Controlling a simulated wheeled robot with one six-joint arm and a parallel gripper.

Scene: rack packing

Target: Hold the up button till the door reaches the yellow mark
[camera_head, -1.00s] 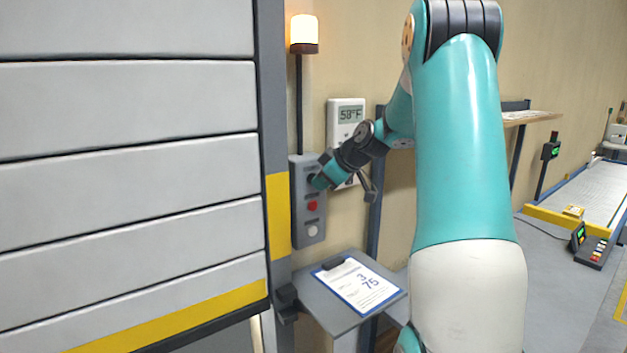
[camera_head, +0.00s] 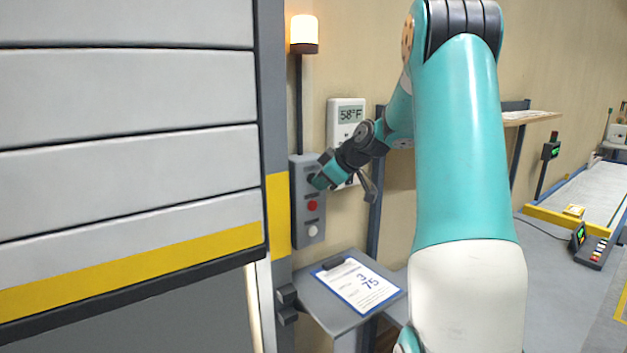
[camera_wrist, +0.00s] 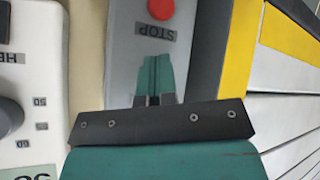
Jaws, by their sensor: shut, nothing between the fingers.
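The grey slatted door (camera_head: 120,90) fills the left of the head view. Its yellow bottom stripe (camera_head: 130,270) slopes up to the right, and the stripe's right end is level with the lower part of the yellow mark (camera_head: 278,215) on the door post. The grey control box (camera_head: 309,243) hangs on the wall right of the post. My gripper (camera_head: 318,181) is shut and empty, its tips against the top of the box. The up button is hidden behind it. In the wrist view the shut fingers (camera_wrist: 154,78) meet the box face near the STOP label.
The red stop button (camera_head: 312,205) and a white button (camera_head: 313,231) lie below my gripper. An orange lamp (camera_head: 304,34) glows above. A thermostat (camera_head: 346,115) is close to the right of the box. A shelf with a clipboard (camera_head: 357,284) sits below.

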